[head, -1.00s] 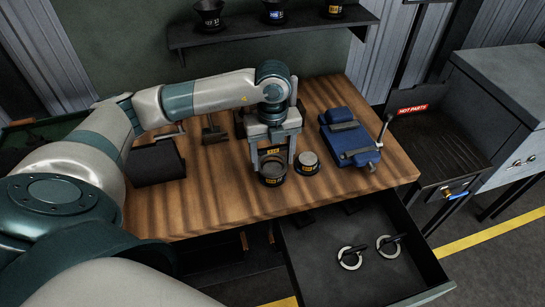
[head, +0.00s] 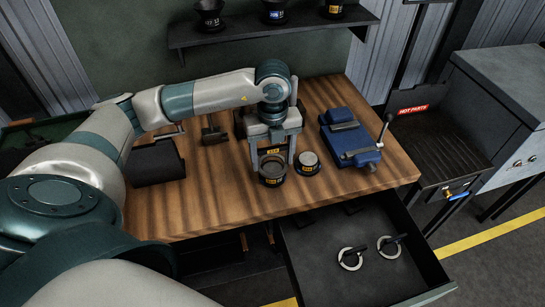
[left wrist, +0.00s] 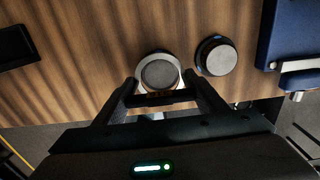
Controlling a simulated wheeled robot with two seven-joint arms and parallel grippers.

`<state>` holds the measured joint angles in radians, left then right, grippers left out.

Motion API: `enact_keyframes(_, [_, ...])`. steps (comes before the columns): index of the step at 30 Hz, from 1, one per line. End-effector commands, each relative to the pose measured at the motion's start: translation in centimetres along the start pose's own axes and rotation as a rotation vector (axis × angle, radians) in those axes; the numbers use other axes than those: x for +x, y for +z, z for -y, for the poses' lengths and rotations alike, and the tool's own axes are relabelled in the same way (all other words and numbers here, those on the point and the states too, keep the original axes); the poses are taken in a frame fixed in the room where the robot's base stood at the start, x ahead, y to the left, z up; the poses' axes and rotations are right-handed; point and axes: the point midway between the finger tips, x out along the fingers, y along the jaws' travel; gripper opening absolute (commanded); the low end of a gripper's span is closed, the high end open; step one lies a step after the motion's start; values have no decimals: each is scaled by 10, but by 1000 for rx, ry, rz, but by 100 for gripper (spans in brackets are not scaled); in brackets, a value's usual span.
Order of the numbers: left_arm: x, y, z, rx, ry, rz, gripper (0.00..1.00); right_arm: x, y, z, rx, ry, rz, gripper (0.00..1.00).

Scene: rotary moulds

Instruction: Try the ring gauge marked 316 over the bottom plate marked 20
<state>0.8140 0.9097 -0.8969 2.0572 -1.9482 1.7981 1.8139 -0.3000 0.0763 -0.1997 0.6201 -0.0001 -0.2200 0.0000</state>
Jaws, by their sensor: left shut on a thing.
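My left gripper (head: 272,160) points down over the front of the wooden bench. It is shut on the dark, yellow-labelled handle of a ring gauge (head: 272,150); the label is too small to read surely. In the left wrist view the gauge's pale ring (left wrist: 178,72) shows around the grey top of a round plate (left wrist: 158,74). That plate (head: 272,180) is dark-sided with a yellow label I cannot read. I cannot tell whether the ring is seated on it or just above. A second dark plate with a grey top (head: 307,164) stands close to the right. My right gripper is out of view.
An open drawer (head: 330,285) below the bench holds two more ring gauges (head: 351,258) (head: 388,247). A blue vice-like fixture (head: 350,138) stands to the right. A dark block (head: 157,163) stands left. A HOT PARTS tray (head: 435,150) lies beyond the right edge.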

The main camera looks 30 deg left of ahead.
Motion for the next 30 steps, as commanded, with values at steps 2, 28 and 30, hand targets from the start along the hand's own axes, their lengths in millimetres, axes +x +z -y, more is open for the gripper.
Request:
enact_keyframes(2, [0,0,0,0,-1,0,42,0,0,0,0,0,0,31])
enact_keyframes(28, [4,0,0,0,-1,0,42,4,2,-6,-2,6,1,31])
enact_keyframes(30, [5,0,0,0,-1,0,42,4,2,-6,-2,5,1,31])
